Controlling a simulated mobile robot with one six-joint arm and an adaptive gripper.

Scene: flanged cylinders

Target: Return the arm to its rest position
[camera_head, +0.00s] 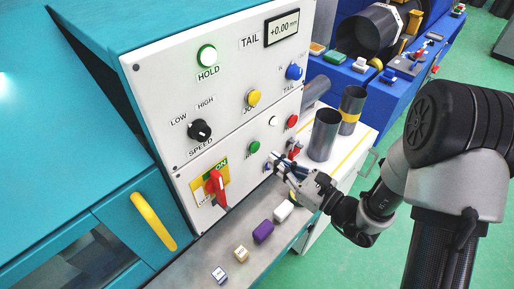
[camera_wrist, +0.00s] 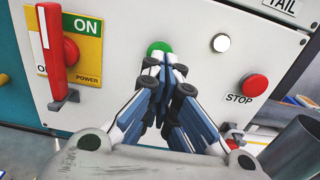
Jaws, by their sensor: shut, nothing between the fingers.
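My gripper (camera_head: 276,163) is shut and empty, held out in front of the lower part of a white control panel (camera_head: 227,100). In the wrist view my gripper (camera_wrist: 168,66) points at the panel, with its fingertips just below and partly over a green button (camera_wrist: 159,48). I cannot tell whether the fingertips touch the button. My arm reaches in from the right in the head view, bent at the elbow.
A red power lever (camera_head: 216,186) sits left of my gripper, and a red stop button (camera_wrist: 253,86) to the right. Several small blocks, one purple (camera_head: 263,232), stand on the ledge below. Grey flanged cylinders (camera_head: 323,136) stand on the white bench close to the right.

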